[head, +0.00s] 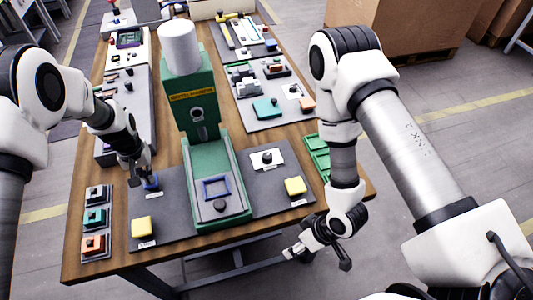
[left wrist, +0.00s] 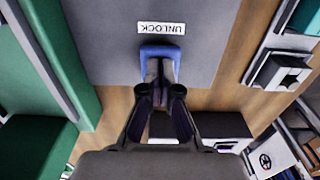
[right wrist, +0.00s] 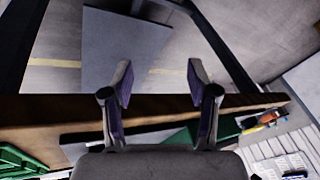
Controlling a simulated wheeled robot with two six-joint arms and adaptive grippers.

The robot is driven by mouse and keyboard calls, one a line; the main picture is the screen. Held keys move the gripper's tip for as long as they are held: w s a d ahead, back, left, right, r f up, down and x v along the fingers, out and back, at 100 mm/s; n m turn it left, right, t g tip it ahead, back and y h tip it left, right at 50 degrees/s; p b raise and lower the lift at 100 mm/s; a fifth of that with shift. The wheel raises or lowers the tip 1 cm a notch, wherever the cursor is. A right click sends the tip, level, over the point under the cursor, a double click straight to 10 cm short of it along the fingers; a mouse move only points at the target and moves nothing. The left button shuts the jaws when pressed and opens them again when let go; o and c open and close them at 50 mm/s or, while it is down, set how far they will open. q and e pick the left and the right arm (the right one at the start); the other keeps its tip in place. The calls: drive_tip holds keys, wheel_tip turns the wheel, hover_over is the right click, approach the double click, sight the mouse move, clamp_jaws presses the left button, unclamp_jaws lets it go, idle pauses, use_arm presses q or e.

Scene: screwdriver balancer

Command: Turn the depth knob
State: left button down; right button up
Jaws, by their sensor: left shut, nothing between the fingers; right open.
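No label that I can read says depth. One dark knob (head: 267,157) sits on a white plate on the grey panel right of the green machine (head: 196,108). I cannot tell which is the depth knob. My left gripper (head: 148,181) is shut and empty, its tips at a blue U-shaped piece beside the UNLOCK label; the blue piece (left wrist: 160,52) also shows in the left wrist view. I cannot tell if they touch. My right gripper (head: 318,256) is open and empty, beyond the table's front right edge.
Yellow buttons (head: 141,227) and (head: 295,187) sit on the panels either side of the green base. A row of small switches (head: 94,218) lies at the left edge.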

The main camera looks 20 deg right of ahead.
drive_tip(key=w+a+r+n+y, duration=0.2)
drive_tip(key=a+r+n+y, duration=0.25)
drive_tip(key=a, duration=0.25)
drive_tip(key=n+t+h, duration=0.1)
drive_tip(key=n+h, duration=0.1)
drive_tip(key=h, duration=0.3)
approach(267, 155)
drive_tip(key=x, duration=0.9)
drive_tip(key=shift+s, duration=0.1)
clamp_jaws()
